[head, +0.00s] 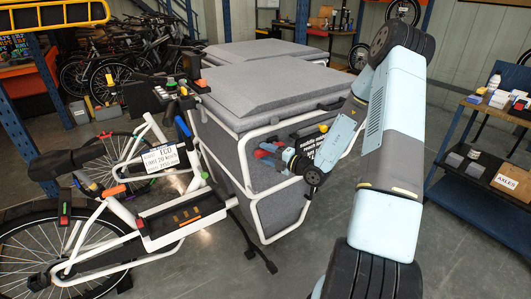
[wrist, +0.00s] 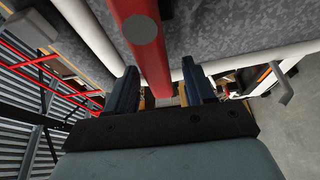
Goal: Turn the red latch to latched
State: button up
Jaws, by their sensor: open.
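The red latch (wrist: 143,45) is a long red bar with a grey round spot on its face. In the wrist view it runs down from the top edge between the two blue fingers of my open gripper (wrist: 160,70). Small gaps seem to show on both sides, so I cannot tell whether a finger touches it. In the head view a small red end of the latch (head: 264,153) shows at my gripper (head: 272,148), beside the grey cargo box (head: 222,150) on the white bike frame. The rest of the latch there is hidden by my gripper.
White frame tubes (wrist: 92,35) pass close on both sides of my fingers.

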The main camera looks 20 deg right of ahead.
jog(key=shift+x, duration=1)
jog(key=shift+c, duration=0.4)
grip_shut()
jog(key=shift+d, duration=0.35)
jog(key=shift+a, duration=0.2)
